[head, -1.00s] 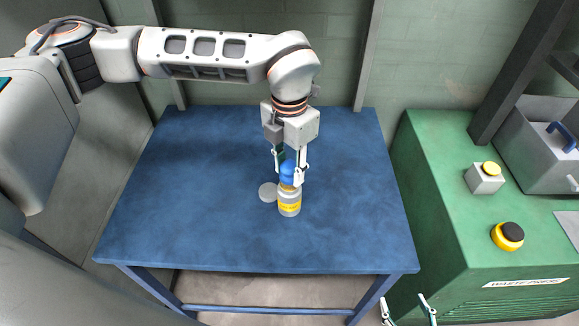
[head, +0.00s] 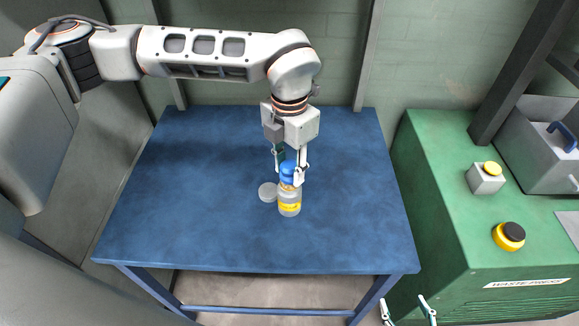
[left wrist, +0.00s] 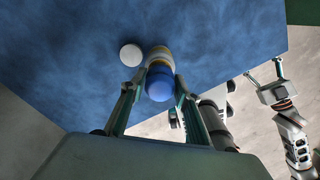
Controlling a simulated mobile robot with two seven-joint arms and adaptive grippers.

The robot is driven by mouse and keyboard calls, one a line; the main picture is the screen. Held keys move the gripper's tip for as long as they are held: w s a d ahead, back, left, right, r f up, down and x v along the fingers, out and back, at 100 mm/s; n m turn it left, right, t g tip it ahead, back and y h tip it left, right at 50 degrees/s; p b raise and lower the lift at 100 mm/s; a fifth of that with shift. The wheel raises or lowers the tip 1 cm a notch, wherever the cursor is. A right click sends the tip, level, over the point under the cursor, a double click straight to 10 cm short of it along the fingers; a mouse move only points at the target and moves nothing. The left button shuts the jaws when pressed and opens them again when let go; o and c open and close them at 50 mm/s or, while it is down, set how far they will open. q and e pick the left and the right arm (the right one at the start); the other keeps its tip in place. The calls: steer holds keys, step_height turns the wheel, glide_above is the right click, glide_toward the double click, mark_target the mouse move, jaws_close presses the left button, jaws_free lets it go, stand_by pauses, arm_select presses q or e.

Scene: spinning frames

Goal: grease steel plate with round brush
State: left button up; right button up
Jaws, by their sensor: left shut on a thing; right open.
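A round brush with a blue handle (head: 287,169) is held upright in my left gripper (head: 289,176), which is shut on it. Its blue top (left wrist: 160,85) sits between the fingers in the left wrist view. The brush is directly over a jar with a yellow label (head: 289,208) on the blue table. The bristles are hidden; I cannot tell how far they reach into the jar. A flat grey disc (head: 268,192) lies just left of the jar; I cannot tell whether it is the steel plate or a lid. My right gripper (head: 406,303) is open and empty, low beside the green cabinet.
The blue table (head: 200,220) is otherwise clear. A wall stands behind the table.

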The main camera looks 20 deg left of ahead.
mark_target(289, 163)
arm_select(q)
steer(key=shift+f, duration=0.1)
stand_by(0.3)
steer(key=shift+r+p, duration=1.5)
steer(key=shift+r, duration=2.1)
